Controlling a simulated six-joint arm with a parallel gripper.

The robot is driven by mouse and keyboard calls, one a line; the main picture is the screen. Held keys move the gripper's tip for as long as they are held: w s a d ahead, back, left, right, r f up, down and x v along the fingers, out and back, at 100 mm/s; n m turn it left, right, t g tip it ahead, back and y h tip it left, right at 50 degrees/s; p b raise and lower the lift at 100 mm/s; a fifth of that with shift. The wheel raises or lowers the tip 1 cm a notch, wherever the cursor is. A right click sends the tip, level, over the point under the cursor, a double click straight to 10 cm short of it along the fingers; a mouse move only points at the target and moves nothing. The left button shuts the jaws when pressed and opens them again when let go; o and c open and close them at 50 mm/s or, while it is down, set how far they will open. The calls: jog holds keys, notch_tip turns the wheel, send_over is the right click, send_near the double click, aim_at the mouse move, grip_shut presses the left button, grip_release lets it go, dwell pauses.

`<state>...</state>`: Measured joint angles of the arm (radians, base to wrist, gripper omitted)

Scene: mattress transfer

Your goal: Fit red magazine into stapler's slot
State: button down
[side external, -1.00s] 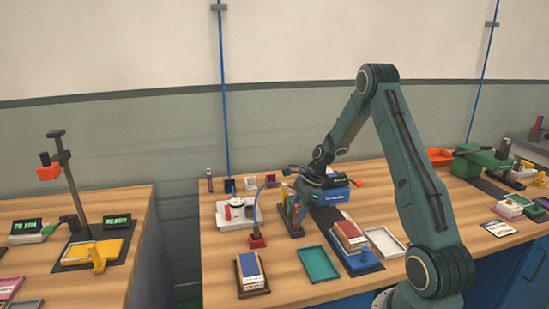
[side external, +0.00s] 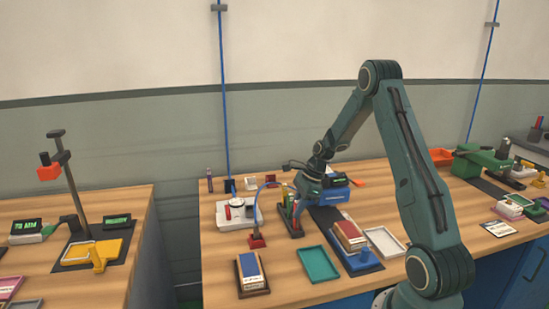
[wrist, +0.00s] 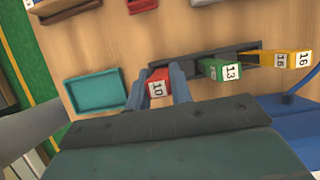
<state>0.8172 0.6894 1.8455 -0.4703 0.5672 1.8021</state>
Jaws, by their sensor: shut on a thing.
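A red magazine (wrist: 158,88) labelled 10 sits between the two blue fingers of my gripper (wrist: 159,78) in the wrist view. My gripper is shut on it at the left end of a dark rack (wrist: 205,58). I cannot tell whether the magazine still touches the rack. In the side view my gripper (side external: 300,205) is low over the rack (side external: 292,232), and the magazine is hard to make out there. A blue device (side external: 336,194) stands just right of my gripper; I cannot tell whether it is the stapler. No slot shows clearly.
Green (wrist: 222,70) and yellow (wrist: 292,60) magazines stand beside the red one.

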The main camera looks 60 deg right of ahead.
notch_tip(320, 180, up, 19)
jog(key=shift+f, duration=0.15)
dwell(0.4)
jog(key=shift+f, duration=0.1)
dwell(0.4)
